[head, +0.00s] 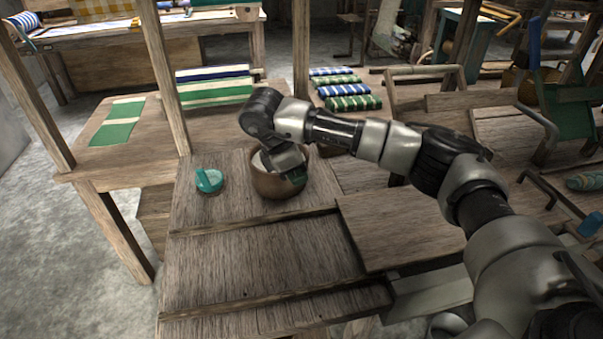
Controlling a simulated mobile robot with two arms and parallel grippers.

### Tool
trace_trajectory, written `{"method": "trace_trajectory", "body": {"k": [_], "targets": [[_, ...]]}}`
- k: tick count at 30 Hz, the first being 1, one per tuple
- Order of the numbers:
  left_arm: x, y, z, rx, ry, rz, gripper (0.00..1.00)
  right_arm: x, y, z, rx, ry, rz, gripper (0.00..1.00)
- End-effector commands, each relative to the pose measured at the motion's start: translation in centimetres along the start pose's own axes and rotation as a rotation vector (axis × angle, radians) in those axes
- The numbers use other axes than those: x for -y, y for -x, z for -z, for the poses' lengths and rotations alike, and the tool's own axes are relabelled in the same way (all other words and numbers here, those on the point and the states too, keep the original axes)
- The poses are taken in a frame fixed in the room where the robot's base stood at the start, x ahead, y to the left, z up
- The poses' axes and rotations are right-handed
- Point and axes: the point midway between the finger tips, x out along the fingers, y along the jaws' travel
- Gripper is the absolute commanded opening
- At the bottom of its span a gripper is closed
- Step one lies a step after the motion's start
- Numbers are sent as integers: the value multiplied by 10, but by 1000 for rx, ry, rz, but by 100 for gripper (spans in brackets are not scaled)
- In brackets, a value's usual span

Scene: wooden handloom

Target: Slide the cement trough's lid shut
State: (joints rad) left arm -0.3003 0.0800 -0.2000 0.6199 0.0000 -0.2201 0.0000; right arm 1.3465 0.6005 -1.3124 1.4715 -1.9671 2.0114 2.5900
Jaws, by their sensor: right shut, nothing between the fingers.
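A flat wooden board (400,228), which looks like the lid, lies right of centre on the bench. A pale grey trough-like edge (432,292) shows below and right of it. My arm and the frame hide part of this, so I cannot tell how far the trough is open. My right gripper (290,168) is shut and empty, left of and beyond the board, apart from it. It points down at a round brown pot (270,185) and overlaps its mouth in the picture. I cannot tell if it touches the pot. My left gripper is not in view.
A teal spool-like object (209,180) stands left of the pot. Wooden posts (165,75) rise at the left. Folded striped cloths (346,96) lie behind my arm. A blue-handled tool (534,45) stands at the right. The wooden surface in front of the pot is clear.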

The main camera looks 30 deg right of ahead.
Motion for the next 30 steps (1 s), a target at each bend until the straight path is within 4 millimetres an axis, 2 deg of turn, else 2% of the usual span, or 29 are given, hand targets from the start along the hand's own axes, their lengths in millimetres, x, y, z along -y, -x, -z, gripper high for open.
{"method": "trace_trajectory", "body": {"k": [1, 7, 11, 12, 18, 30], "targets": [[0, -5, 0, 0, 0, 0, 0, 1, -15, 2, 0, 0, 5, 0], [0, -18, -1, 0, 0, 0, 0, 1, -60, 2, -1, 1, 6, 0], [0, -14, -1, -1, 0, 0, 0, 1, -81, 0, 1, 1, 4, 0], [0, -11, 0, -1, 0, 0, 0, 0, -80, -10, 1, -3, 1, 0], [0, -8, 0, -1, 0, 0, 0, 0, -89, -32, 0, 0, 1, 0], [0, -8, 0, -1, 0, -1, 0, 1, -92, -37, -2, 3, 0, 0]]}}
